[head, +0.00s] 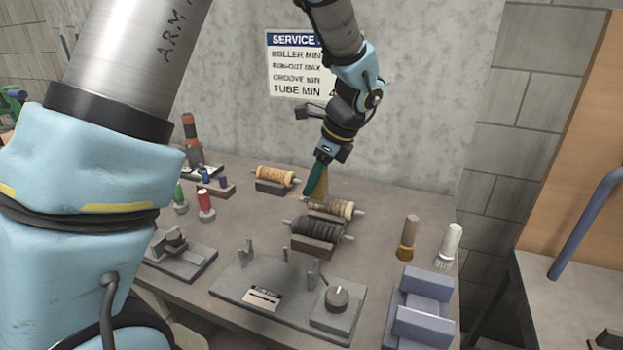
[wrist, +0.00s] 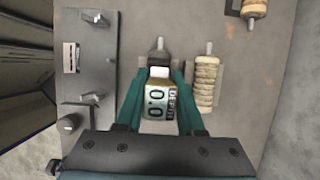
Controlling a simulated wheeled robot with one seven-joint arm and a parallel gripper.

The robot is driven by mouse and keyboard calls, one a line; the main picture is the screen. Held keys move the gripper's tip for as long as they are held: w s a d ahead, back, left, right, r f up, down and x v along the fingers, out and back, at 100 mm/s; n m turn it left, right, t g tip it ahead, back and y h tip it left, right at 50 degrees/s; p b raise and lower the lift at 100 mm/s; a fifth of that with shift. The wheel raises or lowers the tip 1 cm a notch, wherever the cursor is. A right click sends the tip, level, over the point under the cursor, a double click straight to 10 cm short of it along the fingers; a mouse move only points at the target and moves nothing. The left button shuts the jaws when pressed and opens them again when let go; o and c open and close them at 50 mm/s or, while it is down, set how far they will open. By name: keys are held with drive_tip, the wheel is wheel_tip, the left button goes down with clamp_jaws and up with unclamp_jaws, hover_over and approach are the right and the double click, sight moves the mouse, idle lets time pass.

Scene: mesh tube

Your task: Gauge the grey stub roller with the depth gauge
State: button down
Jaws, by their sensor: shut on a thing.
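The grey stub roller (head: 318,230) is dark and ribbed and lies on a block at the middle of the bench in the head view. In the wrist view, only its dark end (wrist: 158,54) shows past the gauge. My gripper (head: 315,192) has teal fingers and is shut on the depth gauge (wrist: 158,104), whose display reads 0.0. In the head view a yellowish part of the gauge (head: 322,186) shows beside the fingers. The gripper points down above the rollers. Whether the gauge touches the grey roller is hidden.
A tan roller (head: 335,208) lies close behind the grey one, and an orange-tan roller (head: 275,174) farther back. A fixture plate with a dial (head: 337,298) stands in front. Two brushes (head: 408,238) and a blue-grey block (head: 424,308) are at the right.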

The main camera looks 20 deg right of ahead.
sight(313, 201)
wheel_tip(313, 201, down, 4)
drive_tip(key=b, duration=0.3)
drive_tip(key=shift+f+b, duration=0.15)
drive_tip(key=shift+b, duration=0.15)
drive_tip(key=shift+w+f, duration=0.1)
drive_tip(key=shift+f, duration=0.55)
drive_tip(key=shift+r+p, duration=0.1)
drive_tip(key=shift+p, duration=0.2)
idle(0.6)
drive_tip(key=shift+f, duration=0.4)
idle(0.7)
drive_tip(key=shift+a+p, duration=0.1)
drive_tip(key=shift+p, duration=0.2)
idle(0.7)
drive_tip(key=shift+r+p, duration=0.1)
drive_tip(key=shift+p, duration=0.3)
drive_tip(key=shift+r+p, duration=3.05)
drive_tip(key=shift+r, duration=0.45)
